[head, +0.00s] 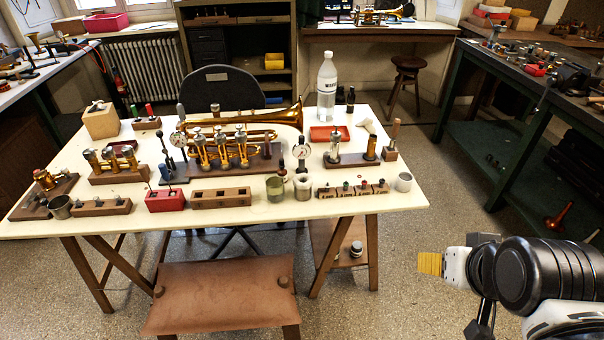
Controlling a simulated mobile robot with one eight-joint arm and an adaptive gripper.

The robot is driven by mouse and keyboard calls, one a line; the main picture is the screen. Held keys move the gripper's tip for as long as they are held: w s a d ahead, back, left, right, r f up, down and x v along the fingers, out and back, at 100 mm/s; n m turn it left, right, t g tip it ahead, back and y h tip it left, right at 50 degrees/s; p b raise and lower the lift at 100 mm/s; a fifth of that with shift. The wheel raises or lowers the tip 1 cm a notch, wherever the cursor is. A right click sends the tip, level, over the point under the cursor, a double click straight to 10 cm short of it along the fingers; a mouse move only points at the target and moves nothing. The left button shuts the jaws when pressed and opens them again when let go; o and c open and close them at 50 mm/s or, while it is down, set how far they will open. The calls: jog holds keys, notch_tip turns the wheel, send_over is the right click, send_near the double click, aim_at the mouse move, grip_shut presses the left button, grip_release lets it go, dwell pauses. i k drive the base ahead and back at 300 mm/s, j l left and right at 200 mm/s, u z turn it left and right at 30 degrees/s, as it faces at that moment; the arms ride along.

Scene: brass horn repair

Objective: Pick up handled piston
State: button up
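Several upright parts stand on the white worktable (410,203), and I cannot tell for sure which is the handled piston. A silvery piston-like part (336,147) stands at the left end of a long wooden block (350,161) on the right side of the table. A darker brass part (371,147) stands at that block's right end. A wooden-handled piece (395,129) rises from a small wooden block (390,154) beside it. My gripper (430,263), with yellow fingertips, is over the floor, right of and apart from the table. Its finger opening cannot be made out.
A brass horn (285,118) lies along the table's middle, with a clear bottle (327,80) behind. Small cups and wooden racks line the front edge. A brown stool (220,298) stands in front. A green bench (515,135) is at right; floor between is clear.

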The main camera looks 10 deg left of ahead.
aim_at(396, 122)
jog(key=i+j+z, duration=0.15)
jog(key=i+z, duration=0.25)
jog(key=i, duration=0.15)
jog(key=i+j+z, duration=0.35)
jog(key=i, duration=0.2)
jog(key=i+j+z, duration=0.4)
jog(key=i+j, duration=0.05)
jog(key=i, duration=0.05)
